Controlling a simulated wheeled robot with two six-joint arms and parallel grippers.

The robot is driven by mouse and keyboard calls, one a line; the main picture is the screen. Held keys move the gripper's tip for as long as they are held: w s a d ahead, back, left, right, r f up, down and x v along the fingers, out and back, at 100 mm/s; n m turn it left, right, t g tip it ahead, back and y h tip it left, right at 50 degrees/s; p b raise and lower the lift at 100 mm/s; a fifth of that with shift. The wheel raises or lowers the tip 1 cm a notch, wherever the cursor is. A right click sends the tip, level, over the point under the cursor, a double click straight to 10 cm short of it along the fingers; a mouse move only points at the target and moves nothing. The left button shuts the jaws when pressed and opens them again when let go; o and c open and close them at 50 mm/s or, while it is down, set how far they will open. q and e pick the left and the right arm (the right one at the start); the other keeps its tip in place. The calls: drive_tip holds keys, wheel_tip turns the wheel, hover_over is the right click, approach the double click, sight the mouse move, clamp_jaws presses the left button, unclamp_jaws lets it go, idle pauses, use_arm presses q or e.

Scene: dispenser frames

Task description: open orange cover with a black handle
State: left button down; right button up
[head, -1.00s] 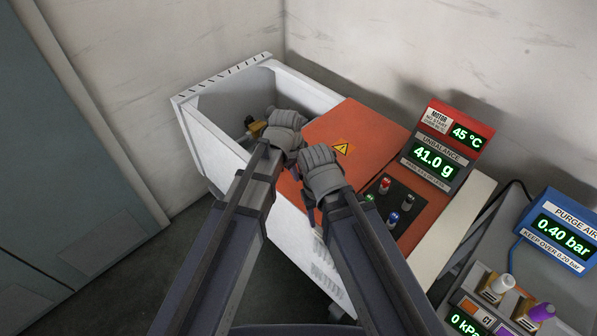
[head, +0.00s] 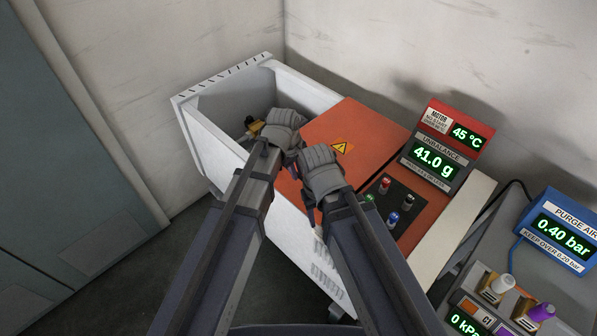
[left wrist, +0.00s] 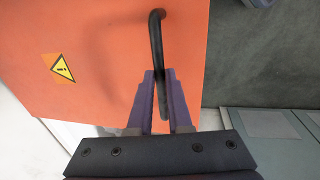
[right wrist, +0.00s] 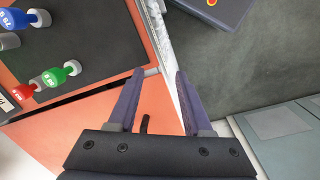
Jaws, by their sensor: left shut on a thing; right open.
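The orange cover (head: 372,135) bears a yellow warning triangle and lies over the middle of the white box. It fills much of the left wrist view (left wrist: 100,35). Its black handle (left wrist: 156,40) stands between my left gripper's fingers (left wrist: 165,92), which are shut on it near one end. In the head view my left gripper (head: 285,128) hides the handle. My right gripper (head: 320,168) is open and empty, just right of and below the left one, over the orange front area. The right wrist view shows its fingers apart (right wrist: 157,88), with a short black piece between them, probably the handle's end (right wrist: 144,124).
The white box (head: 190,125) is open at its left, with a brass-coloured fitting (head: 255,128) inside. A dark panel with coloured knobs (head: 398,205) sits right of my right gripper. Bare floor lies left of the box.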

use_arm(q)
drive_tip(key=w+a, duration=2.2)
drive_tip(key=a, duration=0.1)
drive_tip(key=shift+w, duration=0.4)
drive_tip(key=c, duration=0.8)
unclamp_jaws()
drive_tip(key=shift+c, duration=0.2)
wheel_tip(320, 180, up, 8)
drive_tip(key=s+a+p, duration=0.1)
drive_tip(key=p, duration=0.6)
drive_tip(key=shift+f+p, duration=0.2)
drive_tip(key=shift+p, duration=0.15)
